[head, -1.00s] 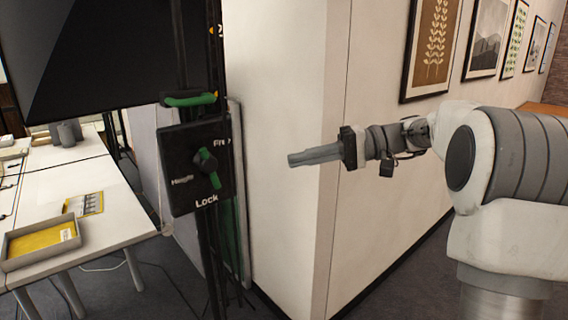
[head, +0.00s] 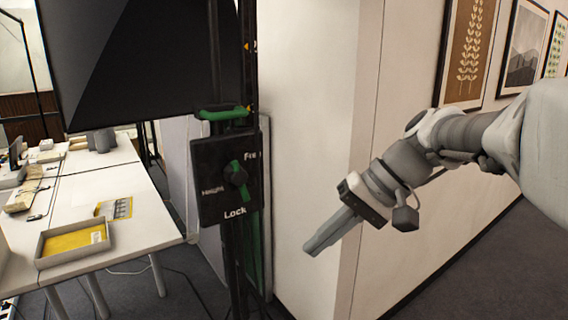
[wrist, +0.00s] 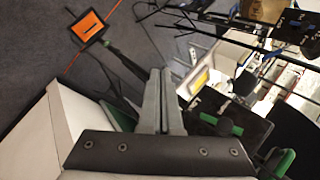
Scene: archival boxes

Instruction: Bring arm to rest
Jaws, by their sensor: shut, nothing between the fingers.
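My gripper (head: 318,240) is in the right half of the head view, in front of the white wall corner. Its grey fingers are shut together with nothing between them and point down to the left. In the wrist view my gripper (wrist: 167,85) shows the two fingers side by side, also shut and empty. My arm comes in from the right edge of the head view, bent downward at the wrist. The gripper is to the right of the black height-lock box and appears clear of it.
A black lock box (head: 226,178) with green handles hangs on a dark stand below a large black panel (head: 150,60). A white table (head: 120,225) with a tray (head: 48,248) stands left. The white wall (head: 310,120) is close behind the gripper.

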